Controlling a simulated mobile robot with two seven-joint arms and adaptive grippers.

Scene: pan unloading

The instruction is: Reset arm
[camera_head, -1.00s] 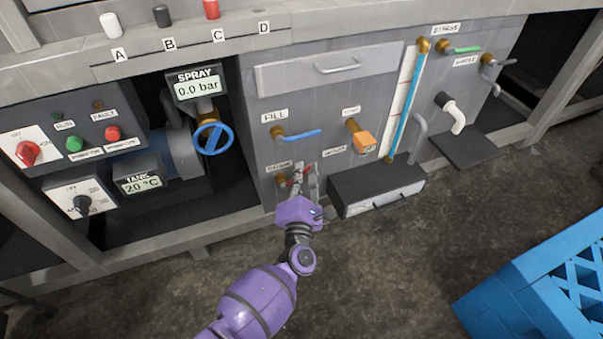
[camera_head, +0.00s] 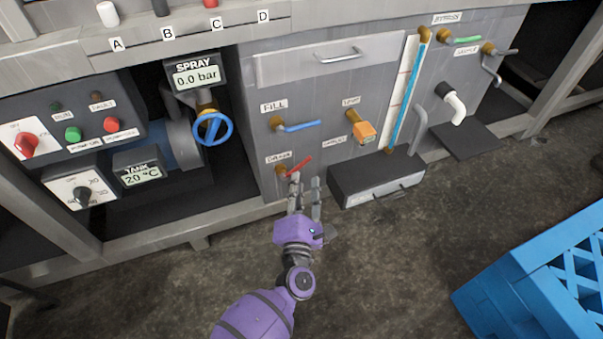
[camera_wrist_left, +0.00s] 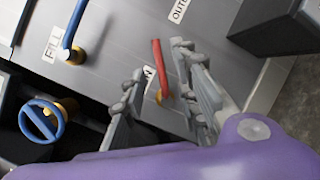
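The arm in the head view is my purple left one. Its grey-fingered gripper (camera_head: 306,183) is open and empty, just below and in front of the red DRAIN lever (camera_head: 300,165) on the grey panel. The lever sticks out and slants up to the right from its brass valve (camera_head: 281,171). In the left wrist view my open fingers (camera_wrist_left: 158,62) stand on either side of the red lever (camera_wrist_left: 158,62), with a gap to each. My right gripper is not in view.
The blue FILL lever (camera_head: 300,127) and an orange valve handle (camera_head: 364,132) are above. A dark drawer box (camera_head: 350,178) juts out just right of my gripper. A blue crate (camera_head: 500,290) stands at lower right. The floor (camera_head: 390,270) between is clear.

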